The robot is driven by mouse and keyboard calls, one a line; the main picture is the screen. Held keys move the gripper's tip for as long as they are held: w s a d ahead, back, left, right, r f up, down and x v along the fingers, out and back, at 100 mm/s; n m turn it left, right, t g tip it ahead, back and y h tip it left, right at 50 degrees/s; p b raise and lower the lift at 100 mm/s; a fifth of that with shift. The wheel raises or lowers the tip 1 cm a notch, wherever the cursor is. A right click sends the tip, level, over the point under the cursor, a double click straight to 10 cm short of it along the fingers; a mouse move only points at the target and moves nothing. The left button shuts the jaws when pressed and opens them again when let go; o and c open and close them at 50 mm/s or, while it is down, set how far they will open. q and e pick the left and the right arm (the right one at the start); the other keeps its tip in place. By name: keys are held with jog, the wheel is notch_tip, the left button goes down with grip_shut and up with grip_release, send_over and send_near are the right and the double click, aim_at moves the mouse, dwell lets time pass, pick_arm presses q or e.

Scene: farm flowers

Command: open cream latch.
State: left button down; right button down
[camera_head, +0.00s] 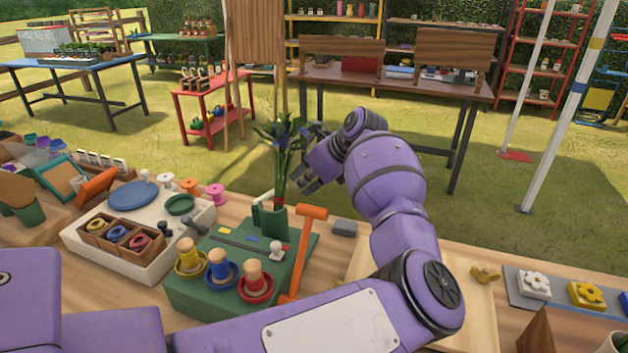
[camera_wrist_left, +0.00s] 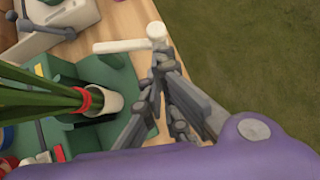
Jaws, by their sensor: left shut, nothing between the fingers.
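The cream latch (camera_wrist_left: 125,46) is a pale bar with a round knob at its right end, beside the green box in the left wrist view. In the head view a cream bar (camera_head: 263,196) shows behind the green box (camera_head: 205,292), partly hidden by the flower holder. My left gripper (camera_head: 306,184) is beyond the box, right of the flower stems. In the left wrist view its fingers (camera_wrist_left: 160,66) are shut and empty, with the tips close to the latch knob; I cannot tell whether they touch. My right gripper is not in view.
Blue flowers (camera_head: 281,165) stand in a green holder near my left gripper.

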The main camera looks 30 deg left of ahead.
aim_at(287, 184)
pick_arm(q)
jog(key=shift+a+f, duration=0.1)
jog(key=shift+a, duration=0.2)
